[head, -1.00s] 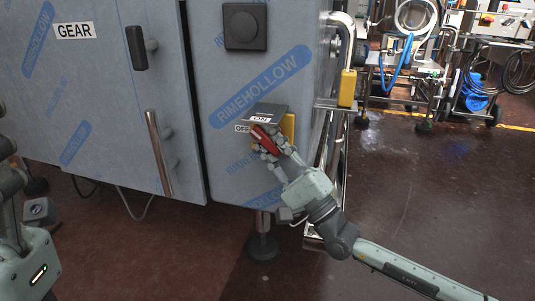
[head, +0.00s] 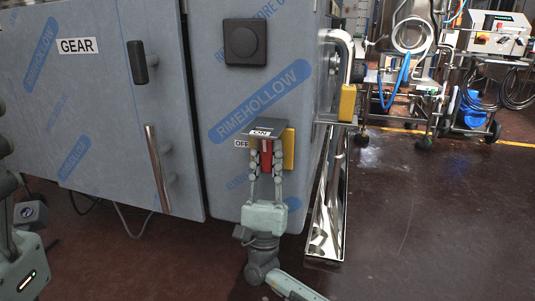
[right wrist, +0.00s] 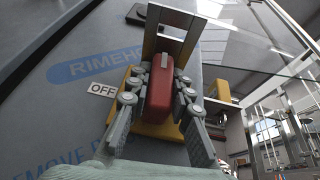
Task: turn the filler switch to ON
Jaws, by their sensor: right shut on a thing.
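The filler switch has a red handle (head: 267,158) on a yellow plate (head: 289,149), mounted on the wrapped grey cabinet (head: 215,180). A small hood with an ON label (head: 262,132) sits above it, and an OFF label (head: 242,144) is to its left. The red handle stands upright, pointing up toward the ON label. My right gripper (head: 266,152) is shut on the red handle from below, with a finger on each side; the handle also shows between the fingers in the right wrist view (right wrist: 160,85). My left gripper is not visible; only part of the left arm shows at the left edge.
A GEAR-labelled door (head: 85,110) with a long handle (head: 158,168) is on the left. A black square knob (head: 245,41) is above the switch. A steel pipe and yellow block (head: 347,101) stand close on the right. Open floor (head: 430,210) lies further right.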

